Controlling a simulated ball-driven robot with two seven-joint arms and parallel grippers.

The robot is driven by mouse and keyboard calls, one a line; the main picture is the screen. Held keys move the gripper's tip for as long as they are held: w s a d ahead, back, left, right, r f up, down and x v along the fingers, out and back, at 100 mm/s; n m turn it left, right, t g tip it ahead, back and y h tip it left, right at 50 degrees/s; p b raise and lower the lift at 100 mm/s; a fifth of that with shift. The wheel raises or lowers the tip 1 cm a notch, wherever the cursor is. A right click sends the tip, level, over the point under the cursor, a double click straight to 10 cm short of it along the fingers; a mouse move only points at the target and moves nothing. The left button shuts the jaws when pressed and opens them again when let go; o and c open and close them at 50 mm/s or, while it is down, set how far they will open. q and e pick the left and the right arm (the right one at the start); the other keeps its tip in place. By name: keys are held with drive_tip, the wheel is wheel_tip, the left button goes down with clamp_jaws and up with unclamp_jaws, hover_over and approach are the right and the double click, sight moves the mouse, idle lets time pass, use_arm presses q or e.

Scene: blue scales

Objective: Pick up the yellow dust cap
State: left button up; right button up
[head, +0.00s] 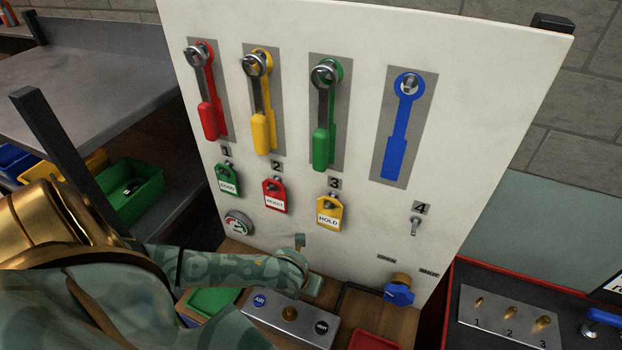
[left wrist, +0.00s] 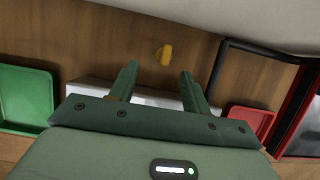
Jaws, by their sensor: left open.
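The yellow dust cap (left wrist: 164,55) lies on the wooden surface in the left wrist view. It is small and sits just beyond my fingertips, roughly in line with the space between them. I cannot make it out in the head view, where my left gripper and arm cover that area. My left gripper (left wrist: 158,74) is open and empty, with its two fingers apart and the cap not between them. In the head view the left gripper (head: 309,264) hangs over the wooden surface in front of the white panel. My right gripper is in neither view.
The white panel (head: 290,20) with levers and padlocks stands behind. A grey button box (head: 268,322) lies in front of it, with a green tray (left wrist: 25,98) left and a red tray (left wrist: 252,120) right. A black bent rod (left wrist: 262,50) and a blue-knobbed valve (head: 399,290) are to the right.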

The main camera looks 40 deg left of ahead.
use_arm(q)
drive_tip(key=x, duration=0.1)
drive_tip(key=b+x, duration=0.1)
drive_tip(key=x, duration=0.3)
drive_tip(key=shift+w+d+f, duration=0.15)
drive_tip(key=shift+w+d, duration=0.05)
drive_tip(key=shift+d, duration=0.05)
clamp_jaws()
drive_tip(key=shift+r, duration=0.2)
